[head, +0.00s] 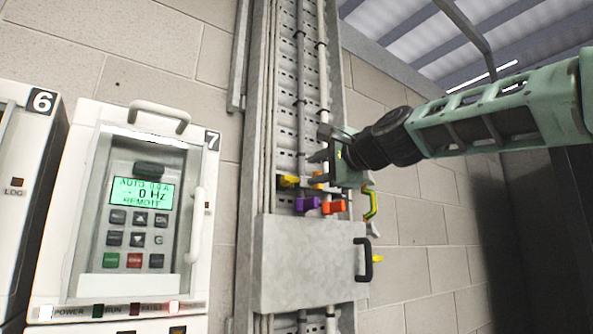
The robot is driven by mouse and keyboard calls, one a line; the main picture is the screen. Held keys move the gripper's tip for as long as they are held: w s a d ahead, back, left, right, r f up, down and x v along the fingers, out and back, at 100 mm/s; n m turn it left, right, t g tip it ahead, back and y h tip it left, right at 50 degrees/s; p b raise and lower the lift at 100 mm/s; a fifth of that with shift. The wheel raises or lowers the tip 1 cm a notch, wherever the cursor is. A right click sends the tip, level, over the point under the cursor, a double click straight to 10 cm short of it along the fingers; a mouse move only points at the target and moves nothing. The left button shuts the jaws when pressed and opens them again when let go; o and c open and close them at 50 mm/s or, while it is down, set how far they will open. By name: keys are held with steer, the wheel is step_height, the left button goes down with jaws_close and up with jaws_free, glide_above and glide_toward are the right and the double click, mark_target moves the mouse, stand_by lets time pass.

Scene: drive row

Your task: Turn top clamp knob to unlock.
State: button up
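No part in the head view is plainly marked as the top clamp knob. A small yellow knob-like part (288,181) sits on the cable channel (258,120), left of my gripper's tip. A small orange part (319,181) sits close under the fingers. My gripper (322,148) reaches in from the right, in front of the channel, above a purple part (307,204) and an orange-red part (334,206). Its fingers are small and dark here. I cannot tell their opening or whether they touch anything.
A grey cover box (305,262) with a black handle (363,260) is below. A yellow-green loop (372,204) hangs right of the channel. Drive cabinet 7 (90,185), its display reading 0 Hz, stands at left beside cabinet 6 (30,180). Block wall lies behind.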

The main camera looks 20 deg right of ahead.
mark_target(293, 178)
steer(key=p+x, duration=0.1)
steer(key=x, duration=0.7)
steer(key=shift+f, duration=0.1)
jaws_close()
